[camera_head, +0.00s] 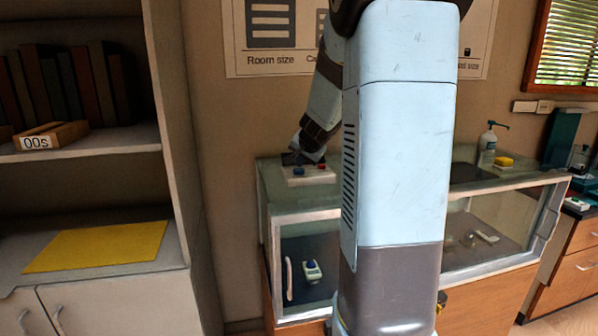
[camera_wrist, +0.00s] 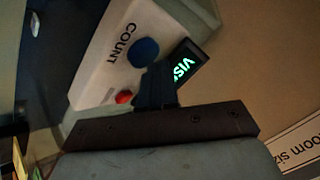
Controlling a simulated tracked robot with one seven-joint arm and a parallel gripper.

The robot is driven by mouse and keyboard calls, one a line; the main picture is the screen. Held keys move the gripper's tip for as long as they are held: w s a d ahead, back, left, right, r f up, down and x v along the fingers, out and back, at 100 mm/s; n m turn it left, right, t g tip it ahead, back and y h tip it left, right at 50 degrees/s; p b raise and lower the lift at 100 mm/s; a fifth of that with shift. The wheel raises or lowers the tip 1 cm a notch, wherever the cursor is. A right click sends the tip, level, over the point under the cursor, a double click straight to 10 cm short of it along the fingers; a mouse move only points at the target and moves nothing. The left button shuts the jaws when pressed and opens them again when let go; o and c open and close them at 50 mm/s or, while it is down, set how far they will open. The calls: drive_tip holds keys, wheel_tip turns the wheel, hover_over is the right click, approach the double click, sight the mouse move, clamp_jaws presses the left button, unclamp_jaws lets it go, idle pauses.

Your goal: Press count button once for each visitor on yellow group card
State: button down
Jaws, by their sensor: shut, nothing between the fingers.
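A white counter box (camera_head: 308,177) stands on the glass display case. In the wrist view it shows the word COUNT beside a blue button (camera_wrist: 143,52). A red button (camera_wrist: 124,97) sits near one edge. A dark display (camera_wrist: 185,71) shows green letters, "VIS", the rest cut off or hidden. My gripper (camera_wrist: 154,78) is shut and empty, over the box close to the blue button; whether it touches is unclear. In the head view my gripper (camera_head: 304,155) is just above the box. A flat yellow sheet (camera_head: 100,247) lies on the left cabinet; no visitors show on it, and I cannot tell whether it is the group card.
My arm hides the middle of the display case (camera_head: 480,258). A small device (camera_head: 312,271) sits inside it. A pump bottle (camera_head: 488,140) and yellow sponge-like block (camera_head: 504,161) stand on the right. The bookshelf (camera_head: 95,142) on the left holds books and an "00s" block.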

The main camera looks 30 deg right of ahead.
sight(301, 171)
drive_tip(key=shift+f, duration=0.45)
idle(0.9)
drive_tip(key=shift+r, duration=0.9)
drive_tip(key=shift+r, duration=2.5)
